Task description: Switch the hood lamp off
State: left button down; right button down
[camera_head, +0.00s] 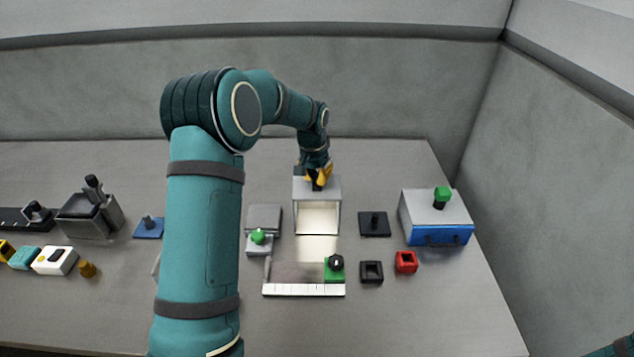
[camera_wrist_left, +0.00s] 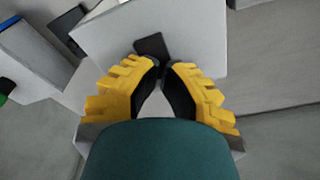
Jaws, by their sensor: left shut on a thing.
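The hood (camera_head: 331,188) is a pale open-fronted box in the middle of the table. Its inside glows warm white and a bright patch lies on the table before it, so the lamp looks lit. My left gripper (camera_head: 319,183) reaches down onto the hood's top from behind the arm. In the left wrist view the yellow-and-black fingers (camera_wrist_left: 164,66) are closed at their tips on a small dark switch piece (camera_wrist_left: 151,44) on the pale hood top (camera_wrist_left: 200,30). The tips hide part of this piece, so its exact setting cannot be told. My right gripper is out of view.
A blue-fronted box (camera_head: 423,216) with a green knob stands at the right. A black plate (camera_head: 374,224), black ring block (camera_head: 371,272) and red block (camera_head: 406,262) lie nearby. A white strip (camera_head: 303,290) lies in front. My left arm hides part of the table.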

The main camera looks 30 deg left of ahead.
pick_arm(q)
jog(key=shift+r+p, duration=2.2)
jog(key=shift+r, duration=1.15)
